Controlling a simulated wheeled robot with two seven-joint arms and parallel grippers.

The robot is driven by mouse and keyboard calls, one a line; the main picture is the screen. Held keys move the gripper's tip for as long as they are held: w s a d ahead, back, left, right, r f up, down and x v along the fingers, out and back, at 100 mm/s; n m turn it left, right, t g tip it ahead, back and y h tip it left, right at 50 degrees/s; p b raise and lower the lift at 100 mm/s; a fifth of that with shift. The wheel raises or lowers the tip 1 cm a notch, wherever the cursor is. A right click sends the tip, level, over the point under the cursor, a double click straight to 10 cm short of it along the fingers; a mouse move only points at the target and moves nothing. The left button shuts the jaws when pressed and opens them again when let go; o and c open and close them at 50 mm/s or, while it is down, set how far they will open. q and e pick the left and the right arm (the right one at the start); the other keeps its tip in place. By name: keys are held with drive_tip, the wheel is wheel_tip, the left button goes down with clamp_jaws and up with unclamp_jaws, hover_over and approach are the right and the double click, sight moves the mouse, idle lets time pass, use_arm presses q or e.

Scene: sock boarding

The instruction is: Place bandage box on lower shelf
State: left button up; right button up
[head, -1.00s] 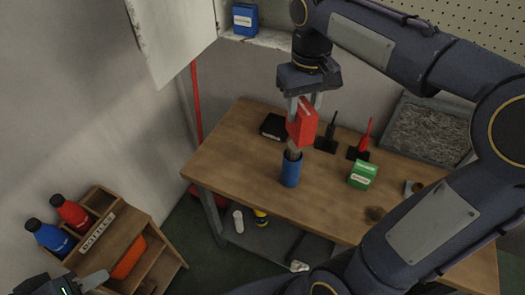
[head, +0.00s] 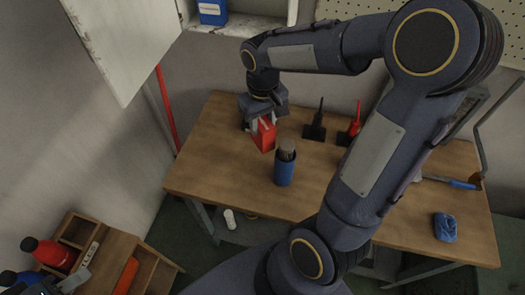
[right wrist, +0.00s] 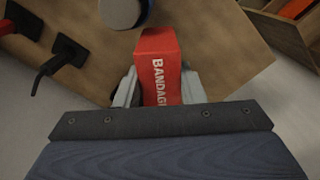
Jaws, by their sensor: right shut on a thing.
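The red bandage box (head: 264,137) is between the fingers of my right gripper (head: 261,124), over the back left part of the workbench. In the right wrist view the box (right wrist: 159,68) shows its "BANDAGE" lettering, with my right gripper's fingers (right wrist: 158,88) shut on its two sides. Whether it touches the bench top is unclear. A wall cabinet shelf (head: 247,27) carries a blue box (head: 213,12) at the top; a grey lower shelf (head: 252,231) shows partly under the bench. My left gripper (head: 75,281) is at the bottom left, mostly cut off.
Black (head: 315,125) and red-handled (head: 353,122) tools stand behind. The open white cabinet door (head: 120,45) hangs at upper left.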

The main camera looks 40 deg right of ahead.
wheel_tip(320, 180, down, 13)
drive_tip(key=shift+f, duration=0.15)
idle(0.4)
drive_tip(key=shift+f, duration=0.2)
drive_tip(key=o, duration=1.1)
drive_tip(key=shift+r, duration=0.15)
